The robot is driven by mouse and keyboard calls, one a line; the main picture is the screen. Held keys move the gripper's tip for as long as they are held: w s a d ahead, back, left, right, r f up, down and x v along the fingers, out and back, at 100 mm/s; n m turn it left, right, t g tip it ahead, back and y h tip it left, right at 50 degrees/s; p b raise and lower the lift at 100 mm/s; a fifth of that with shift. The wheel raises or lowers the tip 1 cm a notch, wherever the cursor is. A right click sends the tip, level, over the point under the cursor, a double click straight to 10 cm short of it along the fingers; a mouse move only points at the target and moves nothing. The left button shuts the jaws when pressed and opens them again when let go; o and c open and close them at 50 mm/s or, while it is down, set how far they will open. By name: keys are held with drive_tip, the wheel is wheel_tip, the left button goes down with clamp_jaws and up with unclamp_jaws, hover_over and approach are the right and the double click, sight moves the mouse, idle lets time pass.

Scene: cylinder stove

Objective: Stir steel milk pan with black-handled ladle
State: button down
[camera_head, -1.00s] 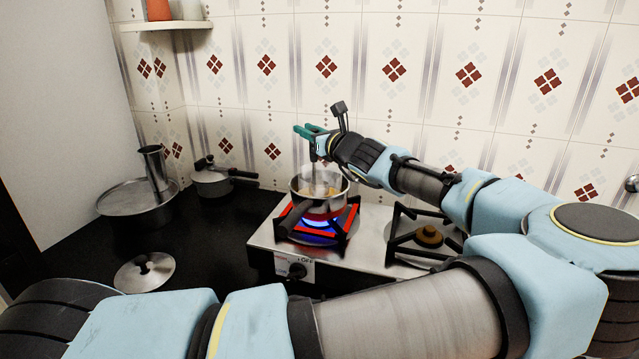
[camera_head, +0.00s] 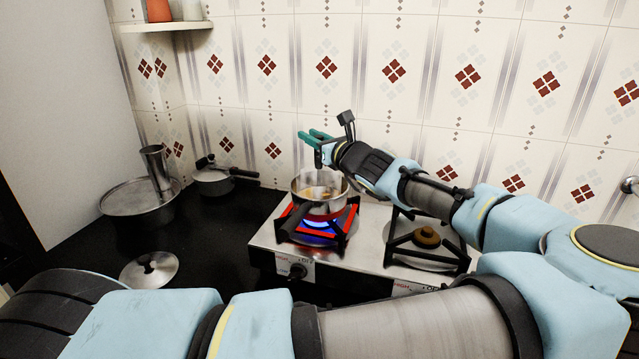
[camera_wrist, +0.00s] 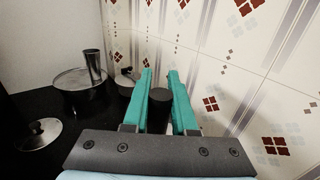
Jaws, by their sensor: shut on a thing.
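The steel milk pan (camera_head: 334,207) stands on the left burner of the stove, over a lit blue flame. My gripper (camera_head: 312,136) is above the pan, shut on the black-handled ladle (camera_head: 318,157). The dark end of the ladle's handle (camera_wrist: 160,95) shows between the green fingers in the wrist view. The ladle hangs down toward the pan. Its lower end is hard to make out, so I cannot tell whether it touches the pan.
The steel stove (camera_head: 270,238) has an empty right burner (camera_head: 427,238). A lid (camera_head: 148,270) lies on the black counter. A wide steel pot (camera_head: 130,205) with a tall cup (camera_head: 156,167) and a lidded pan (camera_head: 212,180) stand at left. The tiled wall (camera_head: 440,70) is close behind.

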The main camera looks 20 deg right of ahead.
drive_tip(key=shift+w+a, duration=0.2)
drive_tip(key=shift+a, duration=0.1)
drive_tip(key=shift+r, duration=0.1)
